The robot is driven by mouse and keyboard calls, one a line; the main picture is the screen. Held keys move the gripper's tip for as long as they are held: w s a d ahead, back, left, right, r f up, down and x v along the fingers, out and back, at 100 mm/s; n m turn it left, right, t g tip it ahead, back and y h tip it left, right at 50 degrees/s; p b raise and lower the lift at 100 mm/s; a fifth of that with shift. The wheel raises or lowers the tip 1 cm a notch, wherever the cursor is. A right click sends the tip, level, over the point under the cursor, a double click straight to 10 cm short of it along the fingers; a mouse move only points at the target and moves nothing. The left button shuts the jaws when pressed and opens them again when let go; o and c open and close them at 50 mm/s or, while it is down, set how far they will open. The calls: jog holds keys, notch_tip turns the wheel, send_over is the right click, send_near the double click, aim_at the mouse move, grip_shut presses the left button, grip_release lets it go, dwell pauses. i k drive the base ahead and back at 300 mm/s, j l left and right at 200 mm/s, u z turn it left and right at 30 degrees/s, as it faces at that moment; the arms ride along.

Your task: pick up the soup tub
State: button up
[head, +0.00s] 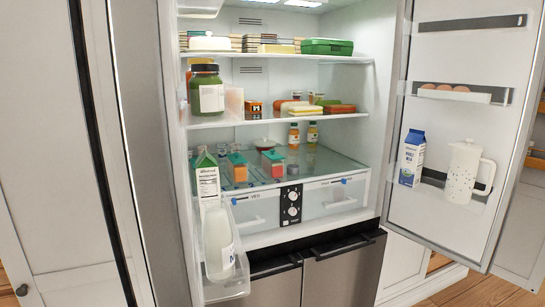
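No thing in view is clearly marked as the soup tub. Two tubs with teal lids stand on the lower glass shelf of the open fridge. One with orange contents (238,172) stands at the left, and one with red contents (272,170) stands right of it. A small bowl-like dish (265,144) sits behind them. I cannot tell which of these is the soup tub. My gripper is not in view.
The fridge's right door (459,60) stands wide open, holding a milk carton (412,160) and a white pitcher (463,172). The left door's bins hold a green jar (206,92), a carton (206,180) and a white bottle (218,245). Small bottles (294,135) stand at the shelf's back.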

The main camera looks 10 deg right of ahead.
aim_at(274, 169)
jog(key=i+l+u, duration=0.1)
jog(key=l, duration=0.3)
jog(key=i+l+u, duration=0.1)
jog(key=l, duration=0.35)
jog(key=i+l+u, duration=0.1)
jog(key=i+l, duration=0.15)
jog(key=l, duration=0.15)
jog(key=i+l, duration=0.1)
jog(key=l, duration=0.35)
jog(key=i+l, duration=0.65)
jog(key=i+j+u, duration=0.2)
jog(key=i, duration=0.8)
jog(key=l, duration=0.1)
